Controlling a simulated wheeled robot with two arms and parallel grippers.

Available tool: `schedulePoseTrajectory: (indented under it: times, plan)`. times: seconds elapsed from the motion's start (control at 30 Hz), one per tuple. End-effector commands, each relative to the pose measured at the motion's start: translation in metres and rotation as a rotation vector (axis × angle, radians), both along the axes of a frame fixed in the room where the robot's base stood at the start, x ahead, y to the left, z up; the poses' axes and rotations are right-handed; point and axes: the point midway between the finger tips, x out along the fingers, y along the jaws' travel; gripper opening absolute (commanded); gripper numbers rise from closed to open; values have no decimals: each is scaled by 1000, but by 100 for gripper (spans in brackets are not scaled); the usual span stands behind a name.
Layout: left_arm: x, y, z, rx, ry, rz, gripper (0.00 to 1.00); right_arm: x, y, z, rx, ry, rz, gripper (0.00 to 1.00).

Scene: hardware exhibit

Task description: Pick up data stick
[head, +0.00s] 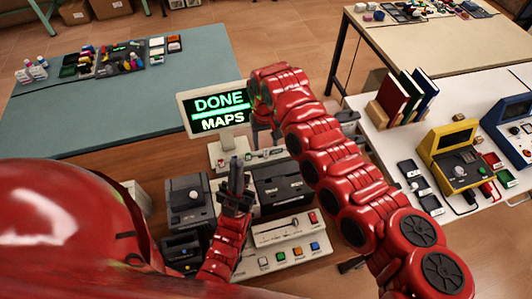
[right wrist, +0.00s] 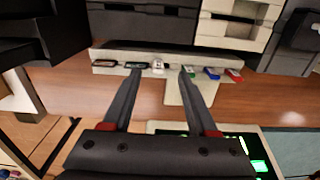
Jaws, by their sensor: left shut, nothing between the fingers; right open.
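Several small data sticks lie in a row on a pale narrow holder (right wrist: 175,100) in the right wrist view: dark ones at the left, then a white stick (right wrist: 158,66), a green one, a blue stick (right wrist: 211,73) and a red stick (right wrist: 234,75). My right gripper (right wrist: 160,70) is open and empty, its fingertips pointing at the row around the white and green sticks. My left gripper (head: 236,168) is shut and empty, upright over the console in front of the holder.
A screen (head: 219,106) reading DONE MAPS stands behind the holder. Black devices (head: 188,200) and a button panel (head: 280,250) crowd the console. A white table (head: 400,150) with books and yellow and blue machines is at right; a teal-topped table (head: 100,110) is at left.

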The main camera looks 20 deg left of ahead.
Motion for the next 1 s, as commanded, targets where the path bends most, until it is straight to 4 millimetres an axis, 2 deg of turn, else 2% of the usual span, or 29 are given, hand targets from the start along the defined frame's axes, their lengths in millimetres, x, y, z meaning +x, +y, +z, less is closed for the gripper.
schedulePoseTrajectory:
  times: [0.17, 0.33, 0.4, 0.67, 0.77, 1.0]
  plan:
    - [0, 0, -6, 0, 0, 0, 0, 2, 1, -15, 2, -3, 2, 59]
    - [0, 0, -25, 0, 0, 0, 0, 7, 1, -45, 0, 0, 2, 59]
    - [0, 0, -26, 0, 0, 0, 0, 6, 1, -53, 1, 1, 2, 59]
    - [0, 0, -25, 0, 0, 0, 0, 7, 1, -57, 2, -2, 2, 59]
    - [0, 0, -25, 0, 0, 0, 0, 7, 1, -57, 2, -2, 1, 44]
    - [0, 0, -25, 0, 0, 0, 0, 7, 1, -57, 2, -2, 1, 1]
